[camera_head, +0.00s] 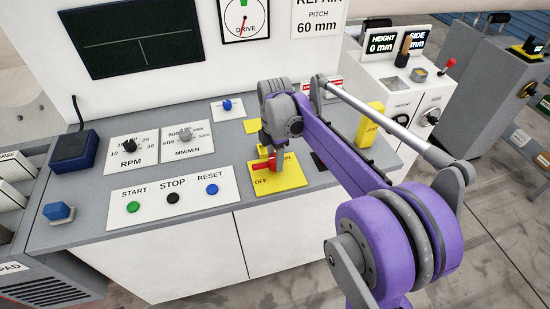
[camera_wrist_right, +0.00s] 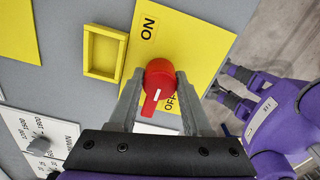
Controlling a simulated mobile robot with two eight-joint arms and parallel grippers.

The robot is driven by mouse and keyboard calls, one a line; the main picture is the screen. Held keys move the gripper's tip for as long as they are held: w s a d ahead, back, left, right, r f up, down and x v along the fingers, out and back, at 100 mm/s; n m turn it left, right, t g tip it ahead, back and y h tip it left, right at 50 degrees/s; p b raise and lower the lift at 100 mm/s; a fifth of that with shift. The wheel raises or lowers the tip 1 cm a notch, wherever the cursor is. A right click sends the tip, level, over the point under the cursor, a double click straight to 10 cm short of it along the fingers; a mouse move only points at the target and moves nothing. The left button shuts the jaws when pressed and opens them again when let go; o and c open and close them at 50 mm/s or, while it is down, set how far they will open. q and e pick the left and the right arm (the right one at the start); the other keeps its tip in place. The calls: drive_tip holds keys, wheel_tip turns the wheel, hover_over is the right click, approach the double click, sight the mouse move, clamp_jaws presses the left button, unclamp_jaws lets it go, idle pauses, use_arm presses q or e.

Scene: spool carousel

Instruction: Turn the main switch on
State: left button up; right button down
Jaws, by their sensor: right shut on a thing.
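The main switch is a red rotary knob (camera_wrist_right: 158,82) with a white pointer line, on a yellow plate (camera_head: 290,182) marked ON and OFF. In the right wrist view the pointer line lies toward the OFF side, and the ON label is at the top of the plate. My right gripper (camera_wrist_right: 160,92) is shut on the red knob, one finger on each side of it. In the head view the gripper comes down onto the knob (camera_head: 263,166) and partly hides it. My left gripper is not in view.
Left of the plate are START, STOP and RESET buttons (camera_head: 172,197), and behind them RPM and MM/MIN dials (camera_head: 186,135). A raised yellow frame (camera_wrist_right: 103,52) sits beside the plate. Another cabinet (camera_head: 420,95) stands to the right.

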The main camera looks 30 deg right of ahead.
drive_tip(key=shift+m, duration=0.3)
drive_tip(key=m, duration=0.3)
drive_tip(key=shift+m, duration=0.4)
drive_tip(key=m, duration=0.4)
drive_tip(key=shift+m, duration=0.3)
drive_tip(key=m, duration=0.8)
drive_tip(key=shift+m, duration=0.6)
drive_tip(key=shift+c, duration=1.7)
unclamp_jaws()
wheel_tip(320, 180, up, 11)
